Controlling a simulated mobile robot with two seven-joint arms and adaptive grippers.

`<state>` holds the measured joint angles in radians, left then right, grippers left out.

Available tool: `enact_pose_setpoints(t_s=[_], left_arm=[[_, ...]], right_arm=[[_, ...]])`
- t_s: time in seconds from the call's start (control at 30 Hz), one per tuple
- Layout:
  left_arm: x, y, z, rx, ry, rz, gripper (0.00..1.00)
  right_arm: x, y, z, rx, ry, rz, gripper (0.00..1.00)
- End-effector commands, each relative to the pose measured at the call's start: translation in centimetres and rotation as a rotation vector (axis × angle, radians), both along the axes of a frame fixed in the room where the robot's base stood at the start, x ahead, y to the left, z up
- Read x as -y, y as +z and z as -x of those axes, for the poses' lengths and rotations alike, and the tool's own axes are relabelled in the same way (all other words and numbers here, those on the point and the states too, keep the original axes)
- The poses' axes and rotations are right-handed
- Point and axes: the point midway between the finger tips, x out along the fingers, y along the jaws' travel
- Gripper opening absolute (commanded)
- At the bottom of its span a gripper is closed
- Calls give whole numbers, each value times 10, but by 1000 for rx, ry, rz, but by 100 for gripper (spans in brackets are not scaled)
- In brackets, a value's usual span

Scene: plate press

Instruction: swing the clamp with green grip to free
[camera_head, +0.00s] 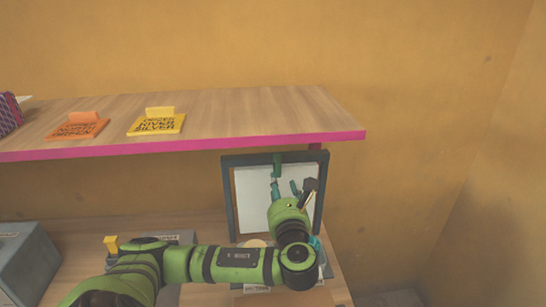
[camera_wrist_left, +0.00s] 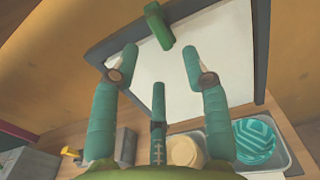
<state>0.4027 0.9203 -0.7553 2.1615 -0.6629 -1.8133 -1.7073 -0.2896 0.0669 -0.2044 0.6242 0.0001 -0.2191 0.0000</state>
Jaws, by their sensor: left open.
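The clamp's green grip (camera_head: 277,166) sits at the top edge of a dark upright frame (camera_head: 228,200) that holds a white panel (camera_head: 250,195). In the left wrist view the green grip (camera_wrist_left: 157,27) stands just beyond my fingertips, near the middle, in front of the frame's top bar. My left gripper (camera_head: 285,188) is in front of the panel, below the grip. In the wrist view my left gripper (camera_wrist_left: 160,62) has its teal fingers spread and empty, apart from the grip. My arm hides the frame's lower part in the head view. My right gripper is out of view.
A wooden shelf with a pink edge (camera_head: 180,146) runs above, its right end close over the frame. It carries an orange sign (camera_head: 77,127) and a yellow sign (camera_head: 157,123). A grey box (camera_head: 25,260) stands left.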

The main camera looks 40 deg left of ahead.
Motion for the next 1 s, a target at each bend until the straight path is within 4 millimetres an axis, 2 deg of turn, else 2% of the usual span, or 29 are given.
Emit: enact_pose_setpoints(t_s=[0.17, 0.4, 0.6, 0.9, 0.93, 1.0], left_arm=[[-8, 2, -6, 0, 2, -1, 46], [-38, 2, -29, -2, 3, -1, 46], [-53, 0, -42, -1, 2, 1, 46], [-55, -1, -45, 0, -1, 3, 46], [-55, -1, -45, 0, -1, 3, 42], [-55, -1, -44, 1, -1, 2, 14]], right_arm=[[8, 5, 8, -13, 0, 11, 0], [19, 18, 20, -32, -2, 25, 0], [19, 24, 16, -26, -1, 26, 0], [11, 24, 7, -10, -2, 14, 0], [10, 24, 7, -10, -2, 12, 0], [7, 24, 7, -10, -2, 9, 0]])
